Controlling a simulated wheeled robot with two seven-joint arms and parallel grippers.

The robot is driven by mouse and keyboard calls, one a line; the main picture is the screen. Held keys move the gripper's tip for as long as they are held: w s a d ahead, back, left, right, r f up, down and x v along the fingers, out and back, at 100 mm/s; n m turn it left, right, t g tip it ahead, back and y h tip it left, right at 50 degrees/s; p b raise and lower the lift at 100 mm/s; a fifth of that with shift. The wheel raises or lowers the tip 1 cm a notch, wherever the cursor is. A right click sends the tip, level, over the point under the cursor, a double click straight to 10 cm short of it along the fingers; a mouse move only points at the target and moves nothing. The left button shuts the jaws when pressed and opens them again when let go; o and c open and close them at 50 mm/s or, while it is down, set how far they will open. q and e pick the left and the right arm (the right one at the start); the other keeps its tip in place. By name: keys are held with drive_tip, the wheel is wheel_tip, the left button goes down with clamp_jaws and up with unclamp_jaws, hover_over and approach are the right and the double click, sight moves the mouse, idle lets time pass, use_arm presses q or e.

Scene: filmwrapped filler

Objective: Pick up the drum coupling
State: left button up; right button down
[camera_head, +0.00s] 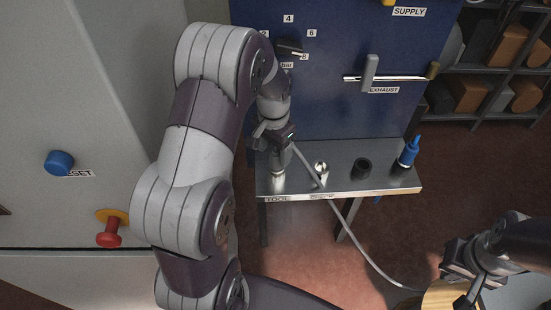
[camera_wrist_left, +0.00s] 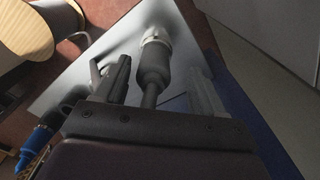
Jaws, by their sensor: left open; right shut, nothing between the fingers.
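A grey cylinder with a pale metal collar (camera_wrist_left: 153,66), which looks like the drum coupling, lies between the spread fingers of my left gripper in the left wrist view. I see a gap on either side of it. In the head view my left gripper (camera_head: 273,143) is over the left end of the metal shelf (camera_head: 345,187), and a metal part (camera_head: 278,170) shows just below it, partly hidden. My right gripper (camera_head: 464,280) is shut and empty at the lower right, by a round wooden-topped thing (camera_head: 437,299); its fingertips are hard to make out.
A small silver fitting (camera_head: 321,169), a black cylinder (camera_head: 362,168) and a blue bottle (camera_head: 409,151) stand along the shelf. A grey hose (camera_head: 352,240) runs from the shelf to the lower right. A blue panel with an exhaust handle (camera_head: 369,73) rises behind.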

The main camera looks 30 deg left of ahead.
sight(274, 166)
use_arm(q)
drive_tip(key=shift+d+f, duration=0.2)
drive_tip(key=shift+f, duration=0.4)
drive_tip(key=shift+d+f, duration=0.2)
drive_tip(key=shift+f, duration=0.35)
drive_tip(key=shift+d+f, duration=0.1)
drive_tip(key=shift+f, duration=0.15)
drive_tip(key=shift+a+f, duration=0.1)
drive_tip(key=shift+a, duration=0.1)
use_arm(e)
drive_tip(key=shift+d+r, duration=0.25)
drive_tip(key=shift+r, duration=0.15)
use_arm(q)
drive_tip(key=c, duration=1.1)
drive_tip(key=shift+c, duration=0.6)
use_arm(e)
drive_tip(key=shift+s, duration=0.1)
